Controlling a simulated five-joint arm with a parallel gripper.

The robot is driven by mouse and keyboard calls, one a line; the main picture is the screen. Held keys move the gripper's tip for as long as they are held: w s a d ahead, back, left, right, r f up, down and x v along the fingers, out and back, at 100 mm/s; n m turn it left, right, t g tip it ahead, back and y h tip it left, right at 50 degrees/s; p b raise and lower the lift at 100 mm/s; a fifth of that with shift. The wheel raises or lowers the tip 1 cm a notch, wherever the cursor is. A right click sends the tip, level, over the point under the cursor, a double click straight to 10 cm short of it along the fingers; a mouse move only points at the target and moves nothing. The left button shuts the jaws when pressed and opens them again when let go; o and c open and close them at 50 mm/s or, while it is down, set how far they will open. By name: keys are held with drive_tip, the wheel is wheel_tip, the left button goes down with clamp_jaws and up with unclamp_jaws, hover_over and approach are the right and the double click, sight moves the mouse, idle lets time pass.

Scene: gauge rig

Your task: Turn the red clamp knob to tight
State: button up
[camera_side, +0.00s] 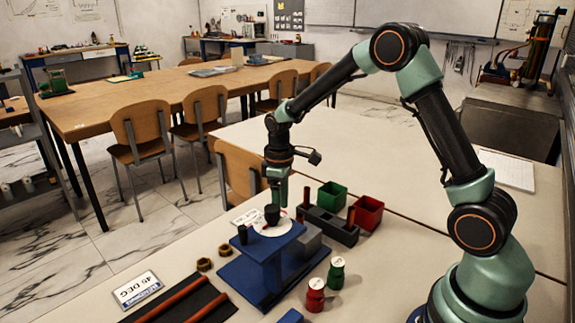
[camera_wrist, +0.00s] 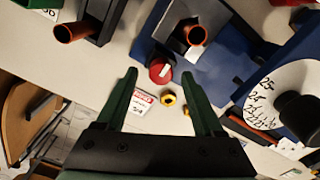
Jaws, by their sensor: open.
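The red clamp knob (camera_wrist: 160,70) shows in the wrist view as a small round red knob with a pale bar across it, beside a grey block on the blue rig (camera_wrist: 222,68). My gripper (camera_wrist: 160,75) is open and empty, and the knob appears between its fingertips, beyond them. In the side view my gripper (camera_side: 278,203) points down over the rig (camera_side: 268,262), close to the white dial (camera_side: 279,229) and its black knob (camera_side: 272,214). I cannot make out the red clamp knob in the side view.
A dark block (camera_side: 331,225) with red-brown pegs, a green bin (camera_side: 331,195) and a red bin (camera_side: 367,213) stand behind the rig. Red (camera_side: 315,296) and green (camera_side: 336,273) white-topped pieces stand in front. Brass rings (camera_side: 205,264) lie left.

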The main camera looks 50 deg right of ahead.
drive_tip(key=shift+f, duration=0.9)
clamp_jaws()
